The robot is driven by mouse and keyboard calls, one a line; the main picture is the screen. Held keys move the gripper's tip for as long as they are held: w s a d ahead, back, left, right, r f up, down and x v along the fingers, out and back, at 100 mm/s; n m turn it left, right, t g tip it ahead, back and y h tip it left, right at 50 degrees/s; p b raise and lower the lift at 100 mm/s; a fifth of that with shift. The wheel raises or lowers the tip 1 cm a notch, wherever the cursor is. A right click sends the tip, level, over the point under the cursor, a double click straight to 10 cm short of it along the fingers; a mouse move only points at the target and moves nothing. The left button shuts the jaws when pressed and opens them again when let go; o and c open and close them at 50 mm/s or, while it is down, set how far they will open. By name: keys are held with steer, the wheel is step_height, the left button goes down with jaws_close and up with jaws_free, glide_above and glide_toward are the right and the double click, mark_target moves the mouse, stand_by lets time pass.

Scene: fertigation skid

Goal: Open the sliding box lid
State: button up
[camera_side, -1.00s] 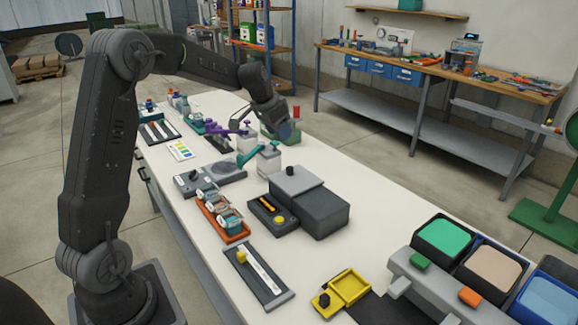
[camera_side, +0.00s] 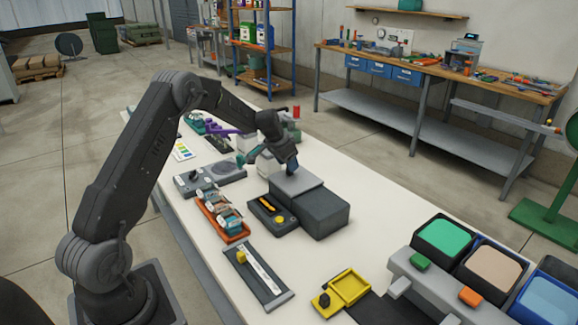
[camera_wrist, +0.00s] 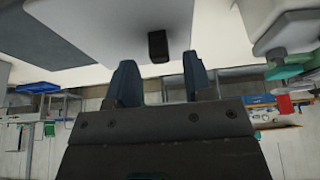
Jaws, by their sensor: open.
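The dark grey box (camera_side: 322,214) stands on the white bench with its light grey sliding lid (camera_side: 296,183) on top. In the wrist view the lid (camera_wrist: 105,22) fills the upper part, and its small black knob (camera_wrist: 157,46) stands just ahead of my fingertips, roughly in line with the space between them. My gripper (camera_side: 291,168) is over the lid's far side and hides the knob in the side view. In the wrist view my gripper (camera_wrist: 159,62) has its two fingers apart with nothing held.
A dark tray with a yellow knob (camera_side: 270,214) sits beside the box, and an orange rack with bottles (camera_side: 223,216) lies further left. A white bottle with a teal lever (camera_side: 262,163) stands close behind my gripper.

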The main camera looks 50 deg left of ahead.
steer(key=shift+x, duration=0.9)
jaws_close()
